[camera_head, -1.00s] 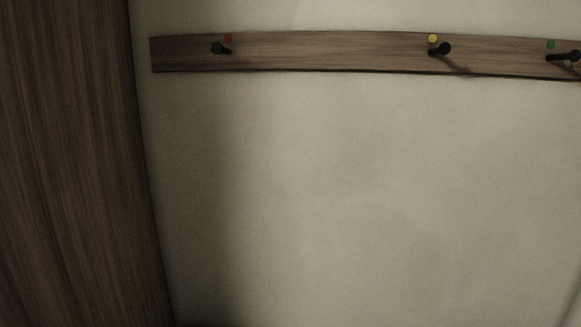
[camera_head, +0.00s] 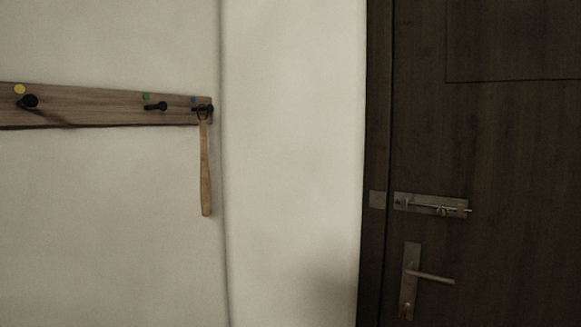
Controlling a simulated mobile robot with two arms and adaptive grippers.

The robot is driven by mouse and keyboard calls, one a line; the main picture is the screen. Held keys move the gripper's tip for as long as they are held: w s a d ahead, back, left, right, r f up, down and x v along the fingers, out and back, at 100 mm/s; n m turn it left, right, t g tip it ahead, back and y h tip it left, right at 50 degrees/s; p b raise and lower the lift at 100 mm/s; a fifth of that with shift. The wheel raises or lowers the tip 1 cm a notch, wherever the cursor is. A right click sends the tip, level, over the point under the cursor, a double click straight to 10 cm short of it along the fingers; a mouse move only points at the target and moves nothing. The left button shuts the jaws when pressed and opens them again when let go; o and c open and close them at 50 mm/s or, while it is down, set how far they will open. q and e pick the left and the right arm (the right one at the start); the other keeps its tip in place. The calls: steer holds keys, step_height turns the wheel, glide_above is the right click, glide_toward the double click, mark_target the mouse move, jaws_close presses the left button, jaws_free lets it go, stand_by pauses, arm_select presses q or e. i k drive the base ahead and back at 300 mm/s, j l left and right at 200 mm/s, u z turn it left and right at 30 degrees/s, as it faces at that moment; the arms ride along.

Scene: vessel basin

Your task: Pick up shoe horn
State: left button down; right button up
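A long, thin, light-brown wooden shoe horn (camera_head: 205,175) hangs by a dark loop from the rightmost black hook (camera_head: 203,108), which has a blue dot above it. It hangs almost straight down against the pale wall, close to the wall corner. Neither of my grippers shows in the head view.
The wooden hook rail (camera_head: 80,107) runs along the left wall, with other hooks marked by a yellow dot and a green dot. A dark wooden door (camera_head: 500,150) with a metal bolt (camera_head: 430,204) and a lever handle (camera_head: 430,277) stands at the right.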

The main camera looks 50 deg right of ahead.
mark_target(205, 190)
steer(key=z, duration=1.15)
